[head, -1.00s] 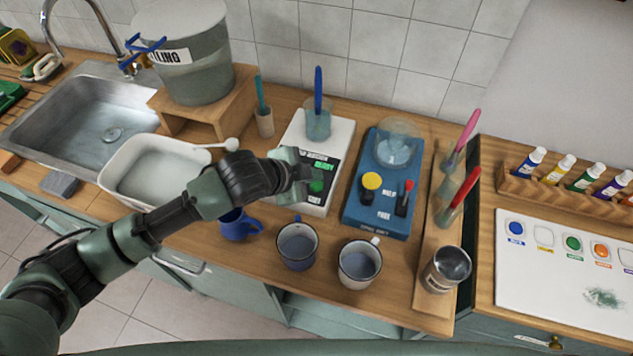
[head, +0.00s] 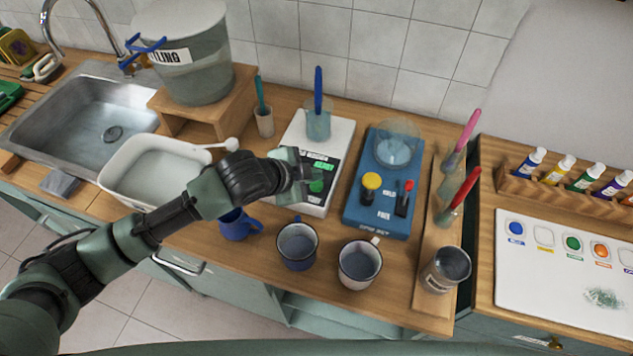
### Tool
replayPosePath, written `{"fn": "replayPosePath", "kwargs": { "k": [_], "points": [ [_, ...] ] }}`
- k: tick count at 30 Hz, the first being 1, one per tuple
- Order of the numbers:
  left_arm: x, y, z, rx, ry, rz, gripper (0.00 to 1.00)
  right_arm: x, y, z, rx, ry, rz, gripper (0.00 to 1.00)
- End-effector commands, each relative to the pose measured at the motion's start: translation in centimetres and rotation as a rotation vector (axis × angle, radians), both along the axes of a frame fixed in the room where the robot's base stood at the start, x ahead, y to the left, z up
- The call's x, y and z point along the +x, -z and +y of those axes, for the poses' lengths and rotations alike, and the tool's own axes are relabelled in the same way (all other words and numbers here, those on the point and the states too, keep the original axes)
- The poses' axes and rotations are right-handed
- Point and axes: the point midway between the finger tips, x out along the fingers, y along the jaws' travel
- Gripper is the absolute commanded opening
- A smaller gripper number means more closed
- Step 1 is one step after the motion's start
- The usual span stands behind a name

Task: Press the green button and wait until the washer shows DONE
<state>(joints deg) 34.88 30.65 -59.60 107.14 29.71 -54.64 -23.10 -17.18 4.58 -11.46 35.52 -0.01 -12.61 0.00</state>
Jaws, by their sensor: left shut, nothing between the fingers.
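The white washer (head: 336,139) stands on the counter against the tiled wall. A clear beaker with a blue-handled brush (head: 318,92) sits in its top. Its dark front panel has a small display (head: 323,166) lit with green letters too small to read surely. Below the display is the green button (head: 316,186). My left gripper (head: 300,179) is shut and empty, at the left edge of the panel beside the button. I cannot tell whether it touches the washer. The gripper hides the panel's left part. My right gripper is not in view.
A blue device (head: 382,213) with yellow and red controls stands right of the washer. A blue mug (head: 239,226) and two more cups (head: 297,245) stand in front. A white basin (head: 118,174) and a bucket on a wooden stand (head: 186,115) are at left.

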Motion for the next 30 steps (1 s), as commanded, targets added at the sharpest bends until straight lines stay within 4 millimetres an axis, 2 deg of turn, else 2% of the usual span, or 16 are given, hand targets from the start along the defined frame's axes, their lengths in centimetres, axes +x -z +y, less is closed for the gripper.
{"fn": "replayPosePath", "kwargs": {
  "k": [30],
  "points": [
    [0.0, 1.0, 0.0, 0.000, 0.000, 0.000, 0.00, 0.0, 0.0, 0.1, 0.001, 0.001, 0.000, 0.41]
  ]
}}
